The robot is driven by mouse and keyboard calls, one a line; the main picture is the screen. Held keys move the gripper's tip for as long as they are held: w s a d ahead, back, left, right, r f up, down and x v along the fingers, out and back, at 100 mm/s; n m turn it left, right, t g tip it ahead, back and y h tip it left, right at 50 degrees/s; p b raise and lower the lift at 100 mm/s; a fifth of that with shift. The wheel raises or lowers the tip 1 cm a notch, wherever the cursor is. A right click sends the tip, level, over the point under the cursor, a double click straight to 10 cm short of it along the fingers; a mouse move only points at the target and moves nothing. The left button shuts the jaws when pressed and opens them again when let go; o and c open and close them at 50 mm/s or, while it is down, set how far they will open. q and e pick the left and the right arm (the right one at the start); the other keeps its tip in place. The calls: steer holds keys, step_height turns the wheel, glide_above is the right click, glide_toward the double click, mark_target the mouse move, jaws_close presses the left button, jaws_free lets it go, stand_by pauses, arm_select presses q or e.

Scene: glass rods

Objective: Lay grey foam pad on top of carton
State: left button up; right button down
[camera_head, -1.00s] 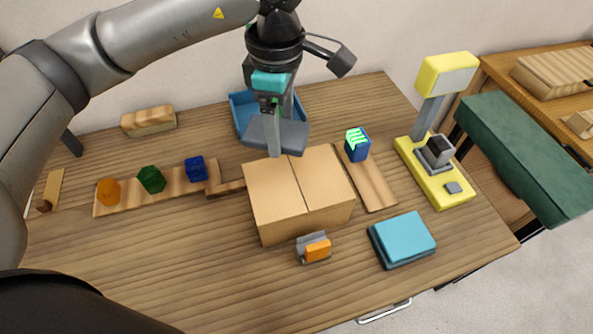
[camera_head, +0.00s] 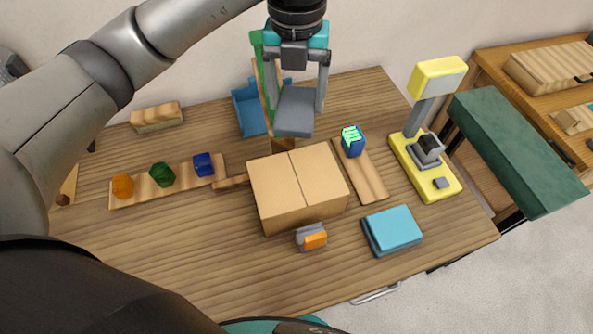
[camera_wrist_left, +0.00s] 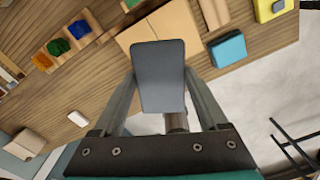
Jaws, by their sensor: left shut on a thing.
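The grey foam pad (camera_head: 295,110) is held in my left gripper (camera_head: 296,98), above and behind the carton. In the left wrist view the grey pad (camera_wrist_left: 159,76) sits between the two fingers of my left gripper (camera_wrist_left: 163,95). The closed carton (camera_head: 298,188) stands on the table, its two top flaps meeting at a seam. The carton also shows in the left wrist view (camera_wrist_left: 172,22), partly hidden behind the pad. The pad looks clear of the carton top. My right gripper is not in view.
A blue bin (camera_head: 248,112) stands behind the carton. An orange-and-grey item (camera_head: 312,238) is at its front, a teal stack (camera_head: 392,231) at front right. A yellow stand (camera_head: 425,165) is at right. Colored blocks (camera_head: 162,175) line a board at left. The table's front left is clear.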

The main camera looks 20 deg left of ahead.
mark_target(297, 174)
arm_select(q)
step_height(297, 174, down, 20)
steer(key=shift+r, duration=0.1)
stand_by(0.4)
steer(key=shift+f, duration=0.3)
steer(key=o, duration=1.2)
steer(key=shift+r, duration=0.1)
steer(key=shift+o, duration=0.2)
steer(key=shift+r, duration=0.1)
step_height(297, 174, up, 12)
steer(key=shift+b, duration=0.3)
steer(key=shift+r, duration=0.1)
